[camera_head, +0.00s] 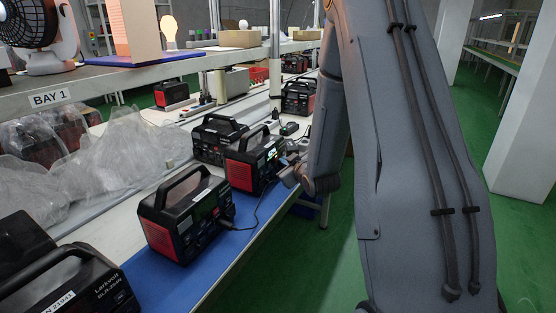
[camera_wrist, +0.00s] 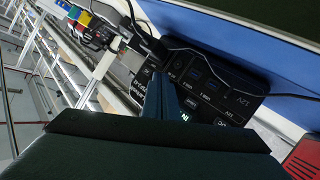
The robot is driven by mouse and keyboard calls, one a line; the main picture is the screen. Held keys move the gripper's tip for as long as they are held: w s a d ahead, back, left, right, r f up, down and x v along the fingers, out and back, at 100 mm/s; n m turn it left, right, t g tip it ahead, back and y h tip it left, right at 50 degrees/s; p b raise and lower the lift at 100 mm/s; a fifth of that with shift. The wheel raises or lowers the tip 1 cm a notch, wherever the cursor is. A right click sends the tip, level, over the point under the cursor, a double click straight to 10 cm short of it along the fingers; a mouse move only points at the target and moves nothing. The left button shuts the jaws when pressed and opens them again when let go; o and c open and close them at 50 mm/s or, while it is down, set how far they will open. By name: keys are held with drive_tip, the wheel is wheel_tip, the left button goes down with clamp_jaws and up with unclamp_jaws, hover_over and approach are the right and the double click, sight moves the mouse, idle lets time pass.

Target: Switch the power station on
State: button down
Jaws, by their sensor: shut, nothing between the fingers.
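A black and red power station (camera_head: 247,170) with a carry handle stands on the blue mat at the bench's front edge. My gripper (camera_head: 289,172) is at its right, front-panel side, partly hidden by my arm. A small bright patch shows on that panel, too small to read. In the wrist view, the dark front panel (camera_wrist: 205,88) with sockets and white labels lies tilted close ahead. My gripper's shut fingers (camera_wrist: 160,92) are in front of it and hide part of it. I cannot tell whether the tips touch a button.
Another power station (camera_head: 186,215) stands nearer on the blue mat (camera_head: 190,275), with a black cable (camera_head: 252,216) at its front. Another (camera_head: 218,138) stands close behind. Clear plastic wrap (camera_head: 100,165) lies at left. A shelf (camera_head: 120,72) overhangs the bench. Green floor is free at right.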

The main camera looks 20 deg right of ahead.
drive_tip(key=shift+s+d, duration=0.35)
drive_tip(key=shift+s, duration=0.15)
drive_tip(key=shift+d, duration=0.1)
drive_tip(key=shift+s+d+p, duration=0.35)
drive_tip(key=shift+s+d, duration=0.6)
drive_tip(key=shift+s, duration=0.2)
drive_tip(key=shift+s+d+p, duration=0.35)
drive_tip(key=shift+s+d, duration=0.55)
drive_tip(key=shift+s, duration=0.25)
drive_tip(key=s+a+r+m+g, duration=0.1)
drive_tip(key=s+a+g, duration=0.4)
drive_tip(key=s, duration=0.5)
drive_tip(key=s+a+m+g+p, duration=0.1)
drive_tip(key=s+a+g, duration=0.3)
drive_tip(key=s+a, duration=0.5)
drive_tip(key=s+a+r+m+g+y, duration=0.1)
drive_tip(key=s+a+g, duration=0.4)
drive_tip(key=s, duration=0.5)
drive_tip(key=shift+s+a+r+m+g, duration=0.35)
drive_tip(key=shift+a+m, duration=0.55)
drive_tip(key=shift+a, duration=0.25)
